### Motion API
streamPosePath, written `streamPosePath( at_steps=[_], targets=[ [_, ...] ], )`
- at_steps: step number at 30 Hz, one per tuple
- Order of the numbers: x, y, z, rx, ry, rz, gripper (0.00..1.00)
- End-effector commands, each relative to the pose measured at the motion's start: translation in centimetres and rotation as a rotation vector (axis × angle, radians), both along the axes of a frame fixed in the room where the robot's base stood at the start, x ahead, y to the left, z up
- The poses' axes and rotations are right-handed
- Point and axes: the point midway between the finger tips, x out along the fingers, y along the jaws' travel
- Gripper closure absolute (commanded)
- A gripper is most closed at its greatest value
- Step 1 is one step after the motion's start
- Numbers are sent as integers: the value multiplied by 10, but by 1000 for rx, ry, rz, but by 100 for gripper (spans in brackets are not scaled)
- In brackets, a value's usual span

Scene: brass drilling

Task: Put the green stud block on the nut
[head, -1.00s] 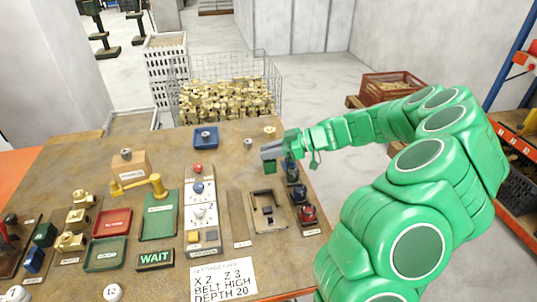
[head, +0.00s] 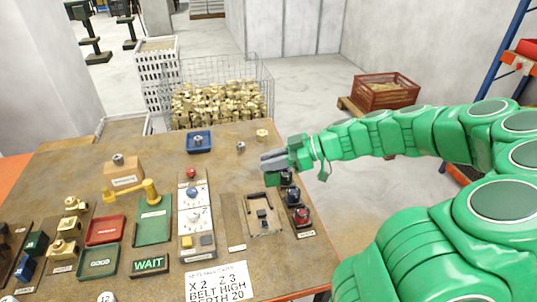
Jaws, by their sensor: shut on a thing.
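My gripper (head: 270,161) is shut on a small green block (head: 272,179), near the right edge of the table. The block hangs below the fingers; its stud cannot be made out. A small grey nut-like piece (head: 240,147) stands on the table to the left of and beyond my gripper, apart from the block. A brass nut-like piece (head: 262,134) stands near the far edge. Other grey pieces sit in the blue tray (head: 198,148) and on the cardboard box (head: 118,158). I cannot tell which is the task's nut.
Dark-based knobs (head: 299,213) line the right edge, close to the held block. A wooden fixture (head: 263,226) lies in front. A brass arm-like piece (head: 133,192), red tray (head: 106,230) and green trays are at left. A wire cage of brass parts (head: 217,104) stands behind.

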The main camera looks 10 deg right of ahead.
Motion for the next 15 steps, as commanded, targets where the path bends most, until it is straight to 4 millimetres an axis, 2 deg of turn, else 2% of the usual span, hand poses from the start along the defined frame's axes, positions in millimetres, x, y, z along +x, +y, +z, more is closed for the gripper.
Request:
streamPosePath(
  at_steps=[5,8,15],
  targets=[
    [21,-11,-1,-1,0,-46,100],
    [48,-21,-4,-2,3,-93,100],
    [125,-45,2,-6,-3,-222,100]
  ],
)
